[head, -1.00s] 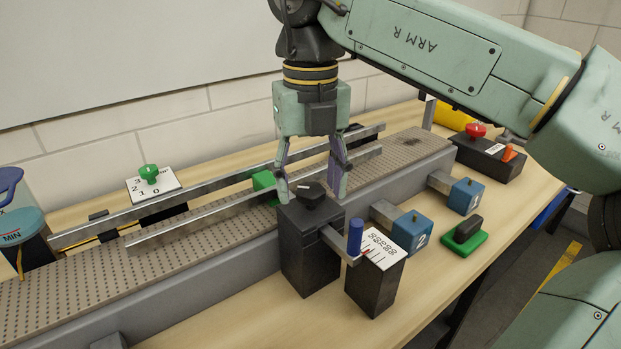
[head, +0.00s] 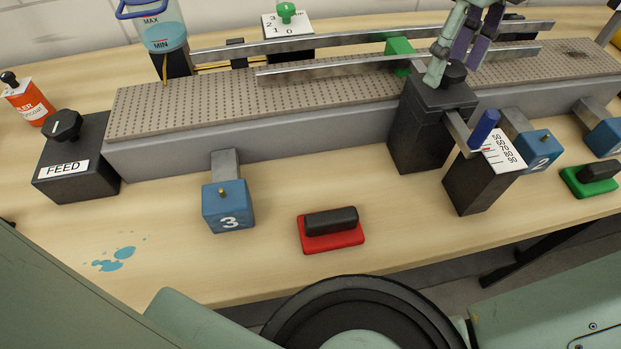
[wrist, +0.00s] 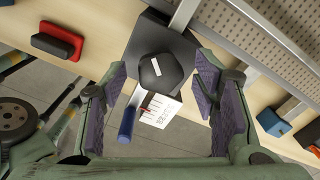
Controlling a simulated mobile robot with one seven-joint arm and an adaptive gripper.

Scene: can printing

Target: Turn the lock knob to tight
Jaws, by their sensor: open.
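The black lock knob (head: 454,75), with a white pointer line, sits on top of a dark block (head: 420,140). In the wrist view the knob (wrist: 165,82) is in the middle, its white line near upright and tilted slightly left. My gripper (wrist: 160,92) is open, with purple-padded fingers on either side of the knob; I see no contact. In the head view my gripper (head: 449,66) points down at the knob, partly cut off by the top edge. A blue-handled lever (head: 484,129) extends beside the block, over a white scale card (head: 503,150). No tight marking is readable.
Metal rails (head: 330,70) and the perforated conveyor (head: 250,98) run behind the block. Blue block 2 (head: 541,155) and a green-based switch (head: 590,180) stand to the right. A red-based switch (head: 331,230) lies front left.

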